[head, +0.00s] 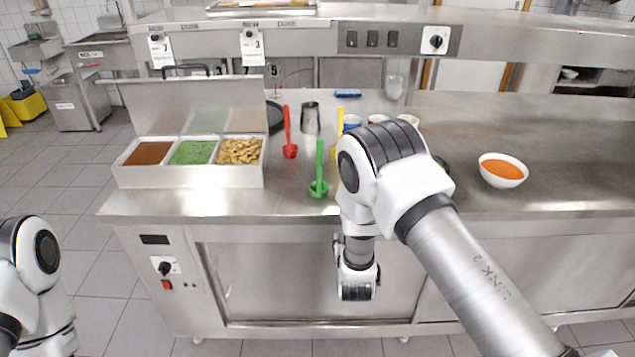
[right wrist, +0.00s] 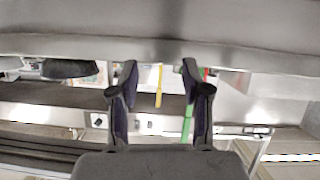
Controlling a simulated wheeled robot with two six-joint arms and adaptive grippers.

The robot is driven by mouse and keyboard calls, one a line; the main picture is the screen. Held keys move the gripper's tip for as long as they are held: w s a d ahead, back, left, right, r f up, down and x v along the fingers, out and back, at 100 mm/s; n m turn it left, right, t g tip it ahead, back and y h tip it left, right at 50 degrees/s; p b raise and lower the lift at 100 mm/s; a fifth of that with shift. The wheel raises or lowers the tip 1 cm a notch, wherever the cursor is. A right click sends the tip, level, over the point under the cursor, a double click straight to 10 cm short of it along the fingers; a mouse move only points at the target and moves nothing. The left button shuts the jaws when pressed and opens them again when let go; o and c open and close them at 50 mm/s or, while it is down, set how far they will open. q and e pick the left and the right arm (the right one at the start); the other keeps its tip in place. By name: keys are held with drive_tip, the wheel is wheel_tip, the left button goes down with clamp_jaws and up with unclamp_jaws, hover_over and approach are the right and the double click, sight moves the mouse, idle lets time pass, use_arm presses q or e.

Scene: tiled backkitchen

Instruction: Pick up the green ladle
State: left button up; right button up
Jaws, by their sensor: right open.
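The green ladle (head: 319,172) stands upright on the steel counter, bowl down and handle up, in front of the red ladle. Its green handle (right wrist: 187,128) also shows in the right wrist view, between my fingers and close to the right-hand one. My right gripper (right wrist: 160,70) is open and empty, with its two dark fingers apart. In the head view my right arm hangs in front of the counter edge, to the right of the green ladle, and the gripper's fingers cannot be made out there. Only part of my left arm shows at the left edge; its gripper is out of view.
A food tray (head: 190,176) with three compartments stands left. A white bowl (head: 503,182) of orange food sits right. An overhead shelf (head: 290,38) spans the back.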

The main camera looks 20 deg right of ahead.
sight(319, 156)
drive_tip(key=w+a+r+t, duration=0.1)
drive_tip(key=w+r, duration=0.2)
drive_tip(key=r, duration=0.2)
drive_tip(key=w+a+r+t, duration=0.2)
drive_tip(key=w+r, duration=0.2)
drive_tip(key=r, duration=0.1)
drive_tip(key=w+a+r+m+t+h, duration=0.1)
drive_tip(key=w+r, duration=0.3)
drive_tip(key=r, duration=0.2)
drive_tip(key=shift+a+r+t, duration=0.1)
drive_tip(key=shift+a+t, duration=0.2)
drive_tip(key=p+x, duration=0.1)
drive_tip(key=x, duration=0.2)
drive_tip(key=p+x, duration=0.2)
drive_tip(key=x, duration=0.1)
drive_tip(key=shift+w+d+f, duration=0.1)
drive_tip(key=shift+d+f, duration=0.05)
drive_tip(key=shift+f, duration=0.1)
drive_tip(key=shift+w+f, duration=0.1)
drive_tip(key=shift+w, duration=0.3)
clamp_jaws()
